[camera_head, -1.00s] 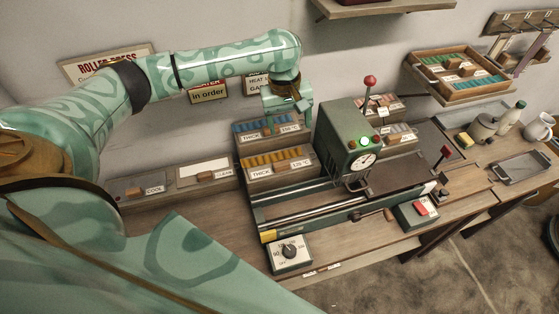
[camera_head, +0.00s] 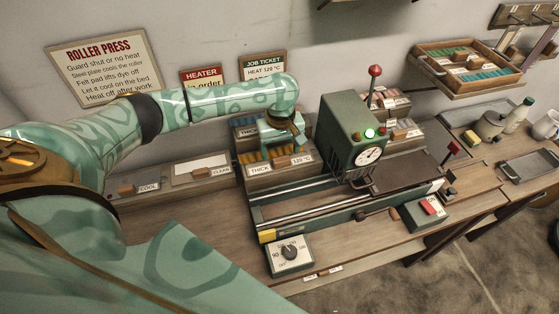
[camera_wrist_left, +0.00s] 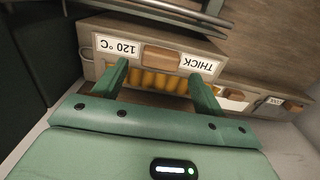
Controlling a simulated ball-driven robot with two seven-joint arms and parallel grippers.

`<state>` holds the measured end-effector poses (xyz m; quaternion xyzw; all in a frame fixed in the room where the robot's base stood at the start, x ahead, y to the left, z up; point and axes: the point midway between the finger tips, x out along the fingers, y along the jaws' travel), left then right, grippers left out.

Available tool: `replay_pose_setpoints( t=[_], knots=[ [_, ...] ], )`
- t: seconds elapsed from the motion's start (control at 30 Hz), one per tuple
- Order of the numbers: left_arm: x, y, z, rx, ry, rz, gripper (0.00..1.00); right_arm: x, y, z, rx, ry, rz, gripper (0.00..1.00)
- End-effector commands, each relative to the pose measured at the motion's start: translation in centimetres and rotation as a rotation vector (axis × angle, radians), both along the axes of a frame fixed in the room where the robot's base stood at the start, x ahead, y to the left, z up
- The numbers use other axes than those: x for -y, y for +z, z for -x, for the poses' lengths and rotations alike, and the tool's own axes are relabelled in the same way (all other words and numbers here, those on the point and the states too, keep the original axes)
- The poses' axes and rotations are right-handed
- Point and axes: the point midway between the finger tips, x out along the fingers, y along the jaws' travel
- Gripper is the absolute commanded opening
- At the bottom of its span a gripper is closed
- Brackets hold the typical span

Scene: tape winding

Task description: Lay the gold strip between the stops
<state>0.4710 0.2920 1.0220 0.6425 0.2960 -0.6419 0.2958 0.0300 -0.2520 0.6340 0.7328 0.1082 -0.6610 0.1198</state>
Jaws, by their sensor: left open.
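Several gold strips (camera_head: 249,157) stand in a wooden box (camera_head: 289,169) labelled THICK and 120 °C, left of the roller press (camera_head: 343,128). They also show in the left wrist view (camera_wrist_left: 158,80), behind the box's wooden handle block. My left gripper (camera_head: 283,153) is open over this box. In the left wrist view my left gripper (camera_wrist_left: 160,88) has its two fingers apart, one on each side of the strips, with nothing held. I cannot tell how deep the fingertips reach. The press bed (camera_head: 305,206) has long rails. I cannot make out the stops for certain. My right gripper is out of view.
A box with blue strips (camera_head: 242,122) stands behind the gold one. A dial box (camera_head: 290,254) and a red switch box (camera_head: 430,208) stand at the bench front. COOL (camera_head: 140,188) and CLEAN (camera_head: 202,170) places lie to the left.

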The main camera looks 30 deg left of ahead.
Motion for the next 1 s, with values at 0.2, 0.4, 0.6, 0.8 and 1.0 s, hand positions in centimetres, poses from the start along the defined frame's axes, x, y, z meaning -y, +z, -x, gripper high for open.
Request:
replay_pose_setpoints(
  t=[0.2,0.4,0.6,0.8,1.0],
  knots=[
    [0.0,-3.6,-0.1,-0.001,-0.001,0.000,0.71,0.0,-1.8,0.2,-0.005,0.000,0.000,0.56],
    [0.0,-3.4,-0.1,0.000,-0.001,0.000,0.71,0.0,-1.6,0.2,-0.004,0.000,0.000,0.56],
    [0.0,-3.4,-0.1,0.000,-0.001,0.000,0.20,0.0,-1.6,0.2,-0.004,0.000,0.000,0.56],
    [0.0,-3.3,-0.1,0.001,0.000,-0.001,0.17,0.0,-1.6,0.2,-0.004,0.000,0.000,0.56],
    [-0.1,-2.5,-0.1,0.002,-0.001,-0.001,0.17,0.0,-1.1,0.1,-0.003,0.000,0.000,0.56]
  ],
)
